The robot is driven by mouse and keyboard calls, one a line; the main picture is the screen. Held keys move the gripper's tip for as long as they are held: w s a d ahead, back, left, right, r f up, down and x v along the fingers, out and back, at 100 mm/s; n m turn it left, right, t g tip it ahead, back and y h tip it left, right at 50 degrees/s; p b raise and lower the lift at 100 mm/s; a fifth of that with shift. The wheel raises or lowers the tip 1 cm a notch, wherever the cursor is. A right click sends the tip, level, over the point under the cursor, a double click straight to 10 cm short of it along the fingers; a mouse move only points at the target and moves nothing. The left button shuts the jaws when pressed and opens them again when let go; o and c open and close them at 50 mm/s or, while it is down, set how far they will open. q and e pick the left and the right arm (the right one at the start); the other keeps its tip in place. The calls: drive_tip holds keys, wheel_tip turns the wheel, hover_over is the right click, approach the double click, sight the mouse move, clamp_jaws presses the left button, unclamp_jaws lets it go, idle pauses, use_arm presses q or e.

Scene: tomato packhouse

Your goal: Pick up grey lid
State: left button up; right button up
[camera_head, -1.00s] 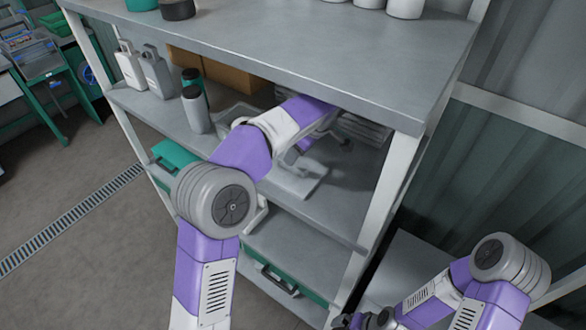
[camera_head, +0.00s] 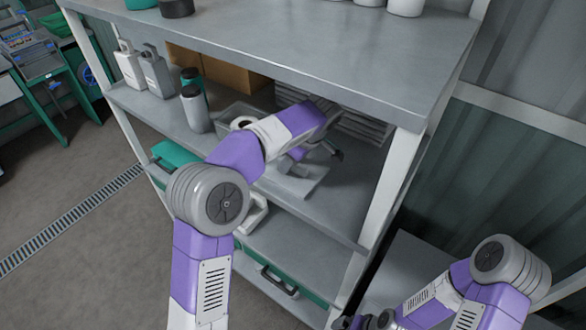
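A flat, pale grey piece (camera_head: 300,186) lies on the middle shelf (camera_head: 335,215) and may be the grey lid; my arm partly covers it, so I cannot be sure. My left gripper (camera_head: 318,154) reaches in under the top board, just above and behind this piece. One dark finger shows at its right; the rest is too small and hidden to tell its opening or whether it touches anything. My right gripper (camera_head: 364,322) is low at the bottom edge, partly cut off, its opening unclear.
Stacked flat grey pieces (camera_head: 368,128) stand right of my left gripper. A grey bin (camera_head: 232,112), bottles (camera_head: 196,110), jugs (camera_head: 155,72) and a cardboard box (camera_head: 232,80) stand to the left. The top board (camera_head: 290,45) overhangs; a post (camera_head: 388,190) bounds the right.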

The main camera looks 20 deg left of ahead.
use_arm(q)
clamp_jaws()
drive_tip(key=shift+r, duration=0.1)
drive_tip(key=shift+r, duration=0.3)
wheel_tip(320, 180, up, 4)
drive_tip(key=shift+f+p, duration=0.25)
drive_tip(key=shift+p, duration=0.3)
drive_tip(key=s+a+b, duration=0.2)
drive_tip(key=s+a, duration=0.1)
drive_tip(key=s, duration=0.5)
drive_tip(key=s+a+b, duration=0.1)
drive_tip(key=s+a, duration=0.2)
drive_tip(key=s, duration=0.6)
drive_tip(key=shift+f+b, duration=0.3)
drive_tip(key=shift+b, duration=0.1)
